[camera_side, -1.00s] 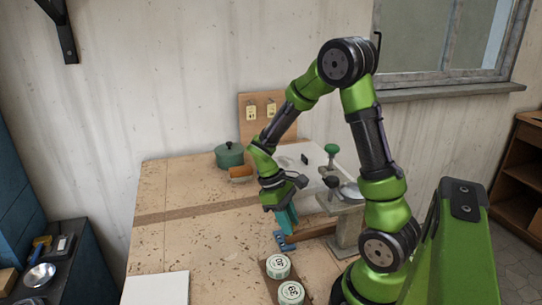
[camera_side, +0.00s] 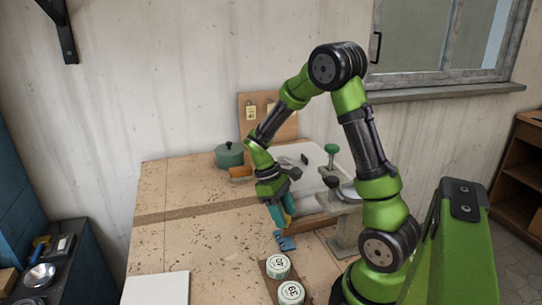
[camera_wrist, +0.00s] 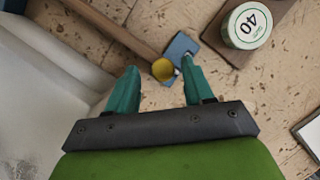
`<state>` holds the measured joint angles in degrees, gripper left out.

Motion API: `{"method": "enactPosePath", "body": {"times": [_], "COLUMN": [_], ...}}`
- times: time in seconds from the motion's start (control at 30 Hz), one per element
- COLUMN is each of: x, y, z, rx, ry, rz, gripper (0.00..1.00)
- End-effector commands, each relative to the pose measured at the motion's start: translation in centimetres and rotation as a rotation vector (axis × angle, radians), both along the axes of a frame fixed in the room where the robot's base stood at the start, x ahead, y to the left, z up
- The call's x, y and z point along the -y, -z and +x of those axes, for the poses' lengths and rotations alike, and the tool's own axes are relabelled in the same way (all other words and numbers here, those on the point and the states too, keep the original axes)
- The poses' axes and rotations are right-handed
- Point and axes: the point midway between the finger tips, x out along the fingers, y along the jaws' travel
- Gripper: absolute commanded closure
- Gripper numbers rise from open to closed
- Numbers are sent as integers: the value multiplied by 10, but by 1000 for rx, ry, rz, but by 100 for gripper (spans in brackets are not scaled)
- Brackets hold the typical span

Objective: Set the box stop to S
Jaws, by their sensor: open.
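A blue piece, which I take to be the box stop (camera_side: 285,242), lies on the bench near the end of a wooden bar. It also shows in the wrist view (camera_wrist: 180,47), with a round yellow knob (camera_wrist: 163,70) beside it. I cannot tell whether the knob is fixed to the blue piece or to the bar. My gripper (camera_wrist: 158,74) has teal fingers, spread apart on either side of the knob and empty. In the side view my gripper (camera_side: 281,226) hangs just above the blue piece. No S mark is legible.
The wooden bar (camera_wrist: 112,28) runs up to the stop. Two round pale tins, one marked 40 (camera_wrist: 246,25), stand on a wooden block in front. A grey clamp stand (camera_side: 345,220) rises close on the right. The bench on the left is mostly clear.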

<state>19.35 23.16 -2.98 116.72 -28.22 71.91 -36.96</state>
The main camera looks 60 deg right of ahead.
Motion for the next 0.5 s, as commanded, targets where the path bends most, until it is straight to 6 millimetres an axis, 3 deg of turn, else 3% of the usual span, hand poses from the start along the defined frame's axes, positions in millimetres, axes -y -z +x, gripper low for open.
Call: {"method": "enactPosePath", "body": {"times": [0.27,0.5], "x": [0,0], "y": [-20,-73], "z": [9,31], "rx": [2,5], "ry": [0,-1], "rz": [-1,-2], "gripper": [48,48]}}
